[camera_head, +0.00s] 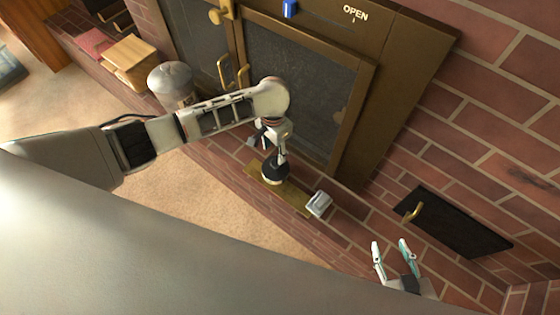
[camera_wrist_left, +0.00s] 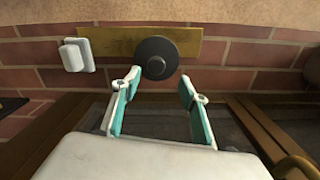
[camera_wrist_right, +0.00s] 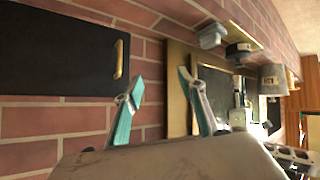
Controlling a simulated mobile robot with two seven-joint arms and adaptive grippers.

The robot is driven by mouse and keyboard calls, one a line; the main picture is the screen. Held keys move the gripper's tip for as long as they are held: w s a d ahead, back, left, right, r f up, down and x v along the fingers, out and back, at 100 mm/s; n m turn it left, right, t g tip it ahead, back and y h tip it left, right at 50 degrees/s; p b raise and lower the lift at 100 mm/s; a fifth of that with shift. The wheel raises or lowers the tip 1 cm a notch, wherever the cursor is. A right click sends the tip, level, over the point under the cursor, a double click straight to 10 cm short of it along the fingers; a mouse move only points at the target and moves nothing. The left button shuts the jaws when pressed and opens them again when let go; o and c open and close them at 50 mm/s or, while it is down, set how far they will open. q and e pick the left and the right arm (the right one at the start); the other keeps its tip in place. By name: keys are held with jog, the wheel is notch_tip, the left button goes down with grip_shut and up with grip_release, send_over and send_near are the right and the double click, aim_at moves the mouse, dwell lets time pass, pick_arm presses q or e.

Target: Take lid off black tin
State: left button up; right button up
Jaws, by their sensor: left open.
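The black tin (camera_head: 276,173) stands on a brass strip on the brick hearth, dark above with a paler lower edge. In the left wrist view its round black top (camera_wrist_left: 157,58) has a small grey centre; I cannot clearly separate the lid from the body. My left gripper (camera_head: 277,158) is open just above the tin. In the left wrist view its fingertips (camera_wrist_left: 160,80) are spread on either side of the tin's near edge, with no clear contact. My right gripper (camera_head: 392,246) is open and empty, well to the right. The tin also shows in the right wrist view (camera_wrist_right: 240,50).
The brass strip (camera_head: 250,174) lies along the hearth; a small grey-white block (camera_head: 319,204) is near its right end. A glass-fronted stove (camera_head: 300,90) stands behind. A grey container (camera_head: 171,82) is further left. A black wall hatch (camera_head: 455,222) has a brass handle.

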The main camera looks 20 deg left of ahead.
aim_at(275, 162)
pick_arm(q)
jog(key=shift+s+f, duration=0.3)
jog(key=shift+f, duration=0.65)
jog(key=shift+f+b, duration=0.5)
jog(key=f, duration=0.1)
jog(key=f+b, duration=0.2)
jog(key=f, duration=0.1)
jog(key=shift+s+d, duration=0.25)
jog(key=shift+s, duration=0.1)
jog(key=shift+w, duration=0.35)
jog(key=c, duration=1.1)
pick_arm(e)
jog(key=shift+a+f, duration=0.3)
jog(key=shift+a, duration=0.45)
